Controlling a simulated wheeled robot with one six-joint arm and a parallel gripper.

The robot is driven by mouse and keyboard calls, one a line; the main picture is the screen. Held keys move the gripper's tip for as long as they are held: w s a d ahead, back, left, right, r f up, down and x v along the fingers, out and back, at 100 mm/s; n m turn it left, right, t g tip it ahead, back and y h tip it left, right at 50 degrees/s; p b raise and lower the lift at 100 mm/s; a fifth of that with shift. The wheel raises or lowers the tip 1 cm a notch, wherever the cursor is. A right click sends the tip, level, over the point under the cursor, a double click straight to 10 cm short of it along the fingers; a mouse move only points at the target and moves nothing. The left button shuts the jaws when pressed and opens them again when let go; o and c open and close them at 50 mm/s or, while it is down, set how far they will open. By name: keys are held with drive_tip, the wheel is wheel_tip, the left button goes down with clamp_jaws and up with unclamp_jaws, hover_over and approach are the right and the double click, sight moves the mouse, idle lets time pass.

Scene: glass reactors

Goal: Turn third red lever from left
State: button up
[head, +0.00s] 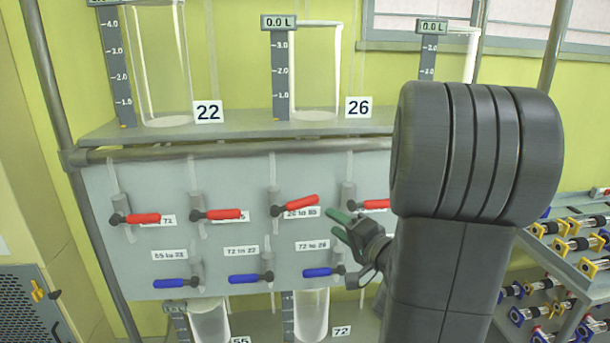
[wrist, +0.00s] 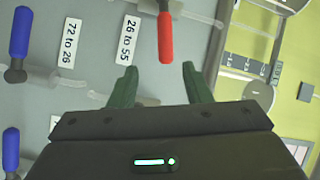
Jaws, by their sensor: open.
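The third red lever from the left (head: 300,203) is on the grey panel (head: 140,262). Its handle points right and is tilted slightly up at its free end; the red levers to its left lie about level. My gripper (head: 336,224) has dark green fingers and is open, just right of and a little below that free end. In the wrist view, the red lever (wrist: 166,38) points toward my open gripper (wrist: 159,68). Its tip lies about between the fingertips in the picture, with no contact visible. A label reading "26 to 55" (wrist: 128,38) is beside it.
Two red levers (head: 222,214) are to the left and another (head: 376,204) to the right, partly behind my arm. Several blue levers (head: 245,278) sit in a row below. Glass cylinders (head: 316,80) stand on the shelf (head: 250,127) above. A rack (head: 570,262) is at the right.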

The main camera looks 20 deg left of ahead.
sight(294, 205)
drive_tip(key=p+x, duration=0.1)
drive_tip(key=x, duration=1.3)
drive_tip(key=shift+s+a+r, duration=0.25)
drive_tip(key=shift+s+r, duration=0.05)
drive_tip(key=shift+r, duration=0.05)
clamp_jaws()
